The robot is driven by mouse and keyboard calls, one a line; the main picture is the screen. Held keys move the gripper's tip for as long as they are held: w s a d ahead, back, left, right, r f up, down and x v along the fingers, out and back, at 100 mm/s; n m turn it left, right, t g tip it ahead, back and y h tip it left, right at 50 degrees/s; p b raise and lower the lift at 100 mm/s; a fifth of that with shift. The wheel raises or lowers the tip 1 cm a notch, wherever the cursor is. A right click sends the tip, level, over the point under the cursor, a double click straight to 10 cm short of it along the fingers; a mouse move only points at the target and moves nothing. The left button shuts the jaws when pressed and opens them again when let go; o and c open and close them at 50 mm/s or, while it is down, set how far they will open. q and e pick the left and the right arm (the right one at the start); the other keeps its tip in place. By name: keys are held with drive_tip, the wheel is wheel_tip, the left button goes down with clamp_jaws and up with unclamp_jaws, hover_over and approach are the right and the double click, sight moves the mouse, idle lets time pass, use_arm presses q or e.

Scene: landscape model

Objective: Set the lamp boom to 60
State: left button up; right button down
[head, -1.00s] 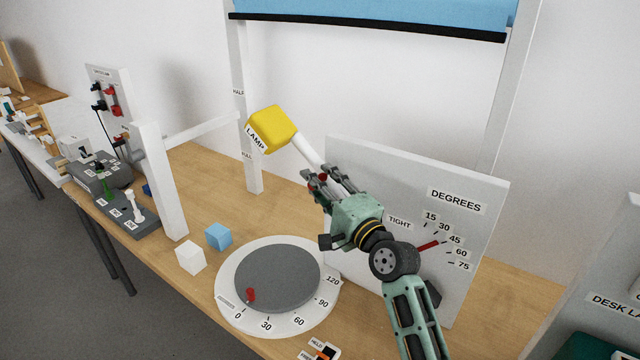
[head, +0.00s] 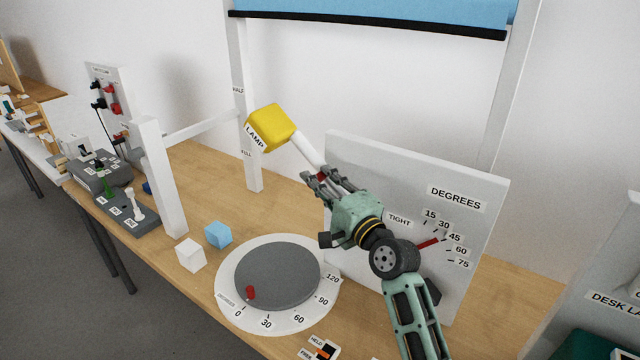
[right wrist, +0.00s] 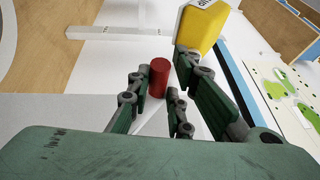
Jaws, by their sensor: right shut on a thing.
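The lamp has a yellow head (head: 268,127) marked LAMP on a white boom (head: 308,150). It leans up and to the left in front of a white panel (head: 350,160) marked DEGREES. A red pointer (head: 428,244) on the panel points at about the 45 mark. My right gripper (head: 322,178) is at the boom below the head, shut on its red handle. In the right wrist view, the red handle (right wrist: 158,76) stands between the fingers, with the yellow head (right wrist: 200,27) beyond. The boom's lower end is hidden behind my right arm. My left gripper is not in view.
A grey turntable (head: 278,275) with a degree ring stands in front. A white cube (head: 190,254) and a blue cube (head: 218,235) lie left of it. A HELD/FREE switch (head: 322,349) is at the table's front. A white post (head: 160,180) rises at left.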

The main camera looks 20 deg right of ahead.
drive_tip(key=shift+s+d+b, duration=0.2)
drive_tip(key=shift+s+b, duration=0.05)
drive_tip(key=shift+b, duration=0.1)
drive_tip(key=s+d+r+m+t+b, duration=0.2)
drive_tip(key=s+d+r+t+b, duration=0.1)
drive_tip(key=s+d+r+b, duration=0.1)
drive_tip(key=shift+s+r+t+b, duration=0.3)
drive_tip(key=shift+s+r+b, duration=0.25)
drive_tip(key=shift+r, duration=0.2)
drive_tip(key=c, duration=1.6)
unclamp_jaws()
drive_tip(key=shift+c, duration=0.2)
drive_tip(key=v, duration=1.2)
